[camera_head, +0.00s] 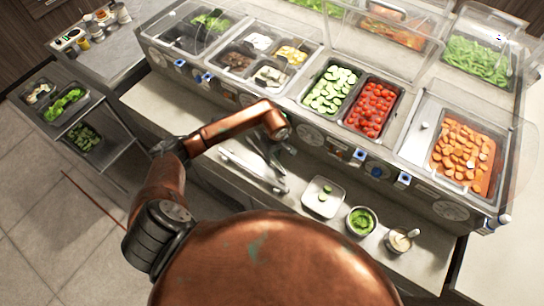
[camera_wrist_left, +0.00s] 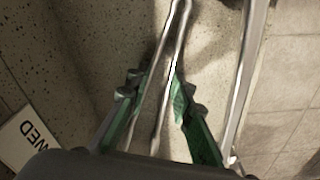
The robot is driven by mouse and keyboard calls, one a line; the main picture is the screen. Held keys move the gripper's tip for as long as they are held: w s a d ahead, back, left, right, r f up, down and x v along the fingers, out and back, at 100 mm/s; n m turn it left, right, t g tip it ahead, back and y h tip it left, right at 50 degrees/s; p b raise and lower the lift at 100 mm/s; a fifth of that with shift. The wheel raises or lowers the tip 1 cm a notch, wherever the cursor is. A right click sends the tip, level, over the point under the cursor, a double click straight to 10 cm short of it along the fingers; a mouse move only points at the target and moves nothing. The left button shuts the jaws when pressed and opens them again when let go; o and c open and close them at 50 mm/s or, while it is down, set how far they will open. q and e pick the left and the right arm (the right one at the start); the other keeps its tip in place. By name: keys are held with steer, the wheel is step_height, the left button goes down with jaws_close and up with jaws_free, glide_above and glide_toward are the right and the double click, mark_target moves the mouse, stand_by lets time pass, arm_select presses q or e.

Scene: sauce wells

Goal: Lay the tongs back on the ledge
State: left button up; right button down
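The tongs (camera_head: 252,172) are long, thin and silver, and show at the front counter ledge in the head view. In the left wrist view the two arms of the tongs (camera_wrist_left: 172,62) run up between my fingers and meet near the top edge. My left gripper (camera_head: 272,158) is over the ledge (camera_head: 228,183). Its green-padded fingers (camera_wrist_left: 159,88) lie close on both sides of the tongs and look closed on them. Whether the tongs touch the ledge is hard to tell. My right gripper is not in view.
Food wells with cucumber (camera_head: 330,90), tomatoes (camera_head: 372,105) and carrots (camera_head: 463,155) lie behind. A lettered card (camera_wrist_left: 24,138) lies on the ledge.

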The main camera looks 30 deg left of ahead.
arm_select(q)
steer(key=shift+f, duration=0.15)
steer(key=o, duration=0.6)
steer(key=r, duration=0.8)
steer(key=d+r+b, duration=0.1)
steer(key=r, duration=0.3)
steer(key=shift+s+r, duration=0.2)
steer(key=shift+s, duration=0.05)
